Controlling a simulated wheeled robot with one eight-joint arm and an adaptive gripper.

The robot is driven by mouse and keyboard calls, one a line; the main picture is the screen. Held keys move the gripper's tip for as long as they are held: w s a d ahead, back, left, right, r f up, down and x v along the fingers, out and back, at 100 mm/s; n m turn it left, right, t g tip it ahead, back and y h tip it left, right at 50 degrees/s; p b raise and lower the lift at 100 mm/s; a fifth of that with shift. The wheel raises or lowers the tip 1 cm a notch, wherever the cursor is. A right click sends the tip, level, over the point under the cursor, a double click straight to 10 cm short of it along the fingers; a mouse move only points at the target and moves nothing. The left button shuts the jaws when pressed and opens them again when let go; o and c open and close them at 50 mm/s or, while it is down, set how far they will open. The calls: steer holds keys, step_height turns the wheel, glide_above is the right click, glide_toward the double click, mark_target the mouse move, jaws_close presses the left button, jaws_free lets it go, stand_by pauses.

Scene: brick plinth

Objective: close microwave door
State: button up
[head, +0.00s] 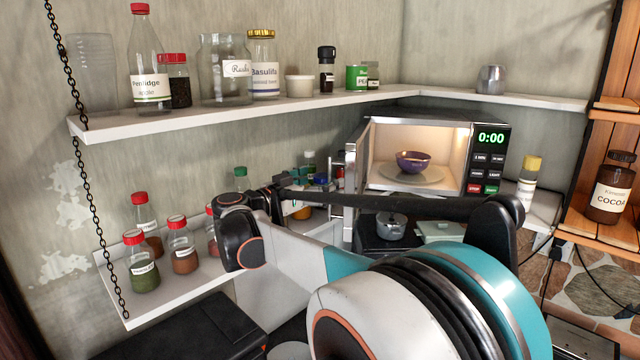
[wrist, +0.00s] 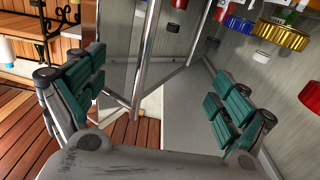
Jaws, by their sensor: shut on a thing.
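The microwave (head: 490,150) stands on the lower shelf in the corner, its lit inside open to view and its display reading 0:00. A purple bowl (head: 413,161) sits on the plate (head: 398,178) inside. The microwave door (head: 349,205) stands swung open at the left, seen nearly edge-on. My gripper (head: 309,180) is at the door's outer edge. In the wrist view, the fingers of my gripper (wrist: 155,90) are well apart, with the door's metal handle (wrist: 144,62) between them. The exact contact is hard to see. My arm hides part of the shelf below.
Spice jars (head: 183,245) stand on the lower shelf, left of the door. The upper shelf (head: 200,114) above holds bottles and jars. A metal pot (head: 391,226) stands below the microwave. A yellow-capped bottle (head: 528,180) is right of it.

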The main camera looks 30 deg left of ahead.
steer(key=shift+s+a+f, duration=0.2)
steer(key=shift+s, duration=0.4)
steer(key=c, duration=0.3)
steer(key=shift+b+v, duration=0.4)
steer(key=shift+v, duration=0.7)
steer(key=c, duration=1.1)
steer(key=b+v, duration=0.2)
steer(key=v, duration=0.9)
steer(key=shift+s+d, duration=0.3)
steer(key=shift+s, duration=0.2)
steer(key=v, duration=1.2)
steer(key=shift+f, duration=0.1)
